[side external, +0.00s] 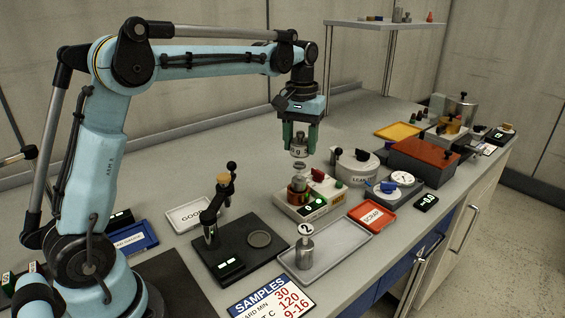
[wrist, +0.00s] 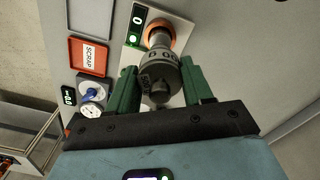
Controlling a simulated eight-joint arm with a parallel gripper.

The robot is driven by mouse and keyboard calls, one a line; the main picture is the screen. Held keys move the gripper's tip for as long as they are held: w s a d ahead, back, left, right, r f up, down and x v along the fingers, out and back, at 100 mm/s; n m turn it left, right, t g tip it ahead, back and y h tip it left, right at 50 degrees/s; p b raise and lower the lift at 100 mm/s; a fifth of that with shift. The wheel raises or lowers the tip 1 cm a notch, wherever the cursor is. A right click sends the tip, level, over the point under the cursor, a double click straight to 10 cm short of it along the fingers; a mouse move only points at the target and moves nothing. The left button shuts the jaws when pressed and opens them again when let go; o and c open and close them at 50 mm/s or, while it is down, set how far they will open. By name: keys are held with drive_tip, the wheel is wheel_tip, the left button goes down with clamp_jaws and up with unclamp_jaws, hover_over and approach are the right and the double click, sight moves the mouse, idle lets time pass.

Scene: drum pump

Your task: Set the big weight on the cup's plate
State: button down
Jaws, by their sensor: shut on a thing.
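My gripper (side external: 300,143) has green fingers and is shut on a grey metal weight with dark markings (side external: 299,152). It holds the weight upright above a small device with buttons (side external: 303,207). The device carries an orange-copper ringed seat (side external: 298,188) with a grey metal part in it, directly under the weight. In the wrist view the weight (wrist: 160,78) sits between the fingers, and the orange ring (wrist: 168,24) shows just beyond it. The weight partly hides the grey part inside the ring. A small gap appears between the weight and what is below, but I cannot tell exactly how wide.
A grey tray (side external: 341,246) with a cylinder tagged "2" (side external: 305,253) lies in front of the device. A red SCRAP tray (side external: 373,217) and round dial (side external: 403,180) are to the right. A black stand (side external: 212,229) is left.

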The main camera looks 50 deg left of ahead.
sight(300, 132)
drive_tip(key=shift+f, duration=1.4)
idle(1.9)
unclamp_jaws()
idle(0.6)
drive_tip(key=shift+r, duration=4)
